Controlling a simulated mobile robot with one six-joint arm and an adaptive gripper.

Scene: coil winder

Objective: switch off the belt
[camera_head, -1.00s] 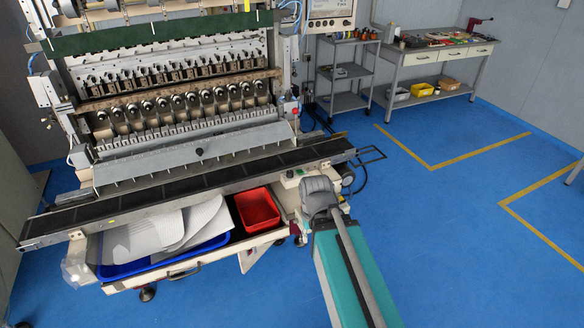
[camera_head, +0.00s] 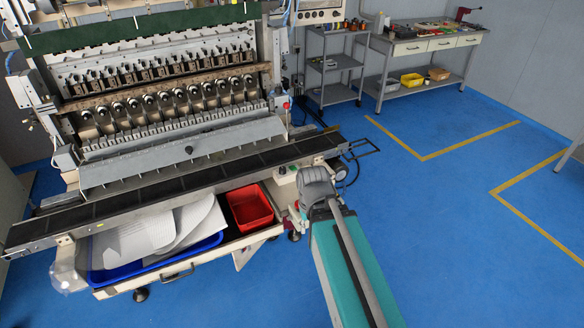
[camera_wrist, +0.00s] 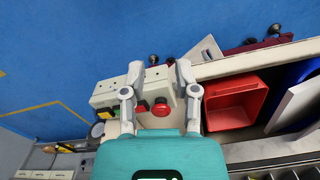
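The belt (camera_head: 180,186) is a long black conveyor along the front of the coil winder; its edge also shows in the wrist view (camera_wrist: 285,164). A pale control box (camera_head: 284,178) sits below the belt's right end. In the wrist view the box (camera_wrist: 104,95) carries a red mushroom button (camera_wrist: 161,107) and smaller buttons. My gripper (camera_wrist: 159,72) is open and empty, its fingers spread on either side of the box's red-button end. In the head view my gripper (camera_head: 317,180) is beside the box and partly hides it. I cannot tell whether it touches the box.
A red bin (camera_head: 249,207) and a blue tray with white sheets (camera_head: 157,238) sit under the belt. Another red button (camera_head: 286,104) is on the machine's right side. A cart (camera_head: 333,67) and workbench (camera_head: 427,45) stand behind. Blue floor at right is clear.

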